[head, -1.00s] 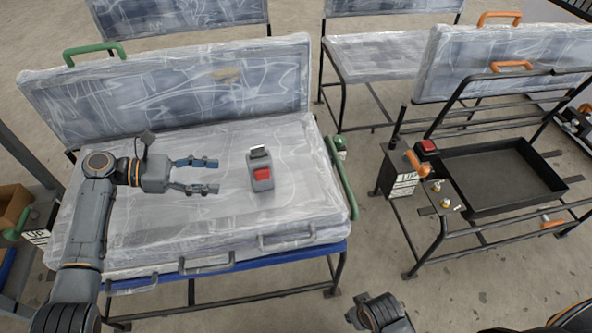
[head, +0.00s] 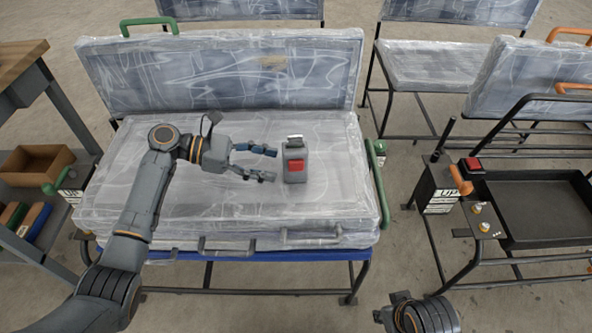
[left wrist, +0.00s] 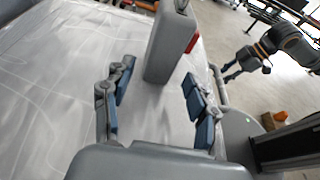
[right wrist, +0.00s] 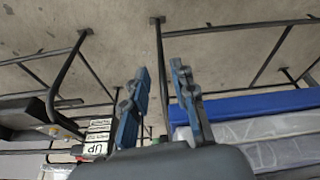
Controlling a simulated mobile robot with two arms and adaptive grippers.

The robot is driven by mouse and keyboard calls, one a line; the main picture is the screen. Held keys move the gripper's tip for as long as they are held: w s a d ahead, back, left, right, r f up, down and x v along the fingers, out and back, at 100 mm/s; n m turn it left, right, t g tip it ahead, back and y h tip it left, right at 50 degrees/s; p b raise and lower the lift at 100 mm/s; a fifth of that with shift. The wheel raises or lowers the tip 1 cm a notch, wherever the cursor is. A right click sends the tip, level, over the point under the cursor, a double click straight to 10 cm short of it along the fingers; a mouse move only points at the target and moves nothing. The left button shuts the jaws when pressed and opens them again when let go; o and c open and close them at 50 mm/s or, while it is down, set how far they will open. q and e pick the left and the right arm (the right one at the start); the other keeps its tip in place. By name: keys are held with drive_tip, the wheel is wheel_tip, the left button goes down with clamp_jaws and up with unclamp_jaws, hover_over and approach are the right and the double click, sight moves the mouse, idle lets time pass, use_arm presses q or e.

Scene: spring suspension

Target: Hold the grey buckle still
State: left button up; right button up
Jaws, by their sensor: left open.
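The grey buckle (head: 295,153), with a red button on its face and a metal tongue at its top, stands upright on the plastic-wrapped seat (head: 330,205). My left gripper (head: 271,165) is open and empty just left of the buckle, its fingers pointing at it. In the left wrist view the buckle (left wrist: 168,45) stands ahead, lined up with the gap between the fingertips, with no contact visible. My right gripper (right wrist: 160,70) is open and empty, away from the seat, over the floor and bench frames; its fingers are out of sight in the head view.
The wrapped backrest (head: 225,75) rises behind the seat. A green handle (head: 380,185) runs along the seat's right edge. A black tray (head: 545,205) on a metal frame stands at the right. A shelf with a brown box (head: 38,163) is at the left. The seat around the buckle is clear.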

sight(290, 168)
use_arm(q)
drive_tip(key=shift+b+x, duration=0.75)
drive_tip(key=shift+x, duration=0.2)
use_arm(e)
drive_tip(key=v, duration=0.4)
use_arm(q)
drive_tip(key=shift+d+r+p, duration=0.1)
drive_tip(key=shift+d+p, duration=0.3)
drive_tip(key=shift+p, duration=0.1)
drive_tip(key=shift+p+x, duration=0.65)
drive_tip(key=shift+x, duration=0.95)
use_arm(e)
drive_tip(key=shift+x, duration=2.7)
use_arm(q)
drive_tip(key=shift+f, duration=0.2)
drive_tip(key=shift+c, duration=0.4)
use_arm(e)
drive_tip(key=shift+s, duration=0.1)
use_arm(q)
clamp_jaws()
use_arm(e)
clamp_jaws()
